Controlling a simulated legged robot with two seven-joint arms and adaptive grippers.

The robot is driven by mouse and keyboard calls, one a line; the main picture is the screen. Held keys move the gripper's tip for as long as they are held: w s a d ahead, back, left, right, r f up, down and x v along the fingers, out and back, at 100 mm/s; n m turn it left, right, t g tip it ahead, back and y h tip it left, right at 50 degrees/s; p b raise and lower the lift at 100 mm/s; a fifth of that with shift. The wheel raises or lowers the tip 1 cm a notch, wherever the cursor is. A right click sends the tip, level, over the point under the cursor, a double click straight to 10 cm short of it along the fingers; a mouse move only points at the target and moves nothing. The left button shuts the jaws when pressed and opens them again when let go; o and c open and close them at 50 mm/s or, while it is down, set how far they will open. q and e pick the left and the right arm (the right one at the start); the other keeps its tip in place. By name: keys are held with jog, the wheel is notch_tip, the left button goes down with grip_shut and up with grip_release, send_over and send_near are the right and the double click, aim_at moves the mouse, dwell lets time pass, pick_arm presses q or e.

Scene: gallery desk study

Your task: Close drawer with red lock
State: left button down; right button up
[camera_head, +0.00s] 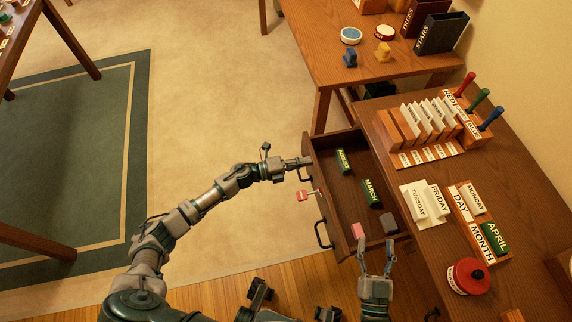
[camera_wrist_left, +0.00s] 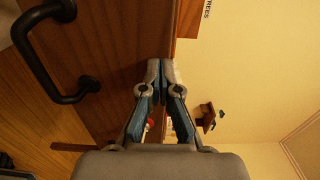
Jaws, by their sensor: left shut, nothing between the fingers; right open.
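The wooden drawer (camera_head: 325,205) stands pulled out of the desk at the centre right of the head view. A red tag or lock (camera_head: 302,196) with a small metal stem sits at its front, between two black handles. Inside lie green AUGUST (camera_head: 344,161) and MARCH (camera_head: 372,193) blocks, a pink block (camera_head: 358,231) and a grey block (camera_head: 389,222). My left gripper (camera_head: 306,161) is shut and empty at the drawer front's far top corner. In the left wrist view its fingertips (camera_wrist_left: 160,70) are close to the wood; contact is unclear. My right gripper (camera_head: 377,245) is open by the drawer's near end.
The desk top holds a card rack (camera_head: 425,125), FRIDAY card (camera_head: 439,200), DAY and MONTH holder (camera_head: 461,205) and a red round container (camera_head: 468,276). Another table (camera_head: 325,60) stands behind. Open floor lies left of the drawer. A black handle (camera_wrist_left: 45,70) shows in the wrist view.

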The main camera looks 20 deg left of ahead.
pick_arm(q)
jog(key=b+x, duration=0.3)
jog(key=x, duration=1.5)
jog(key=shift+w+d+b, duration=0.2)
jog(key=shift+d+b, duration=0.1)
pick_arm(e)
jog(key=s+r+m+t, duration=0.1)
jog(key=s+r+t, duration=0.3)
jog(key=r+t, duration=0.3)
jog(key=shift+s+d+t, duration=0.3)
jog(key=shift+s+d, duration=0.1)
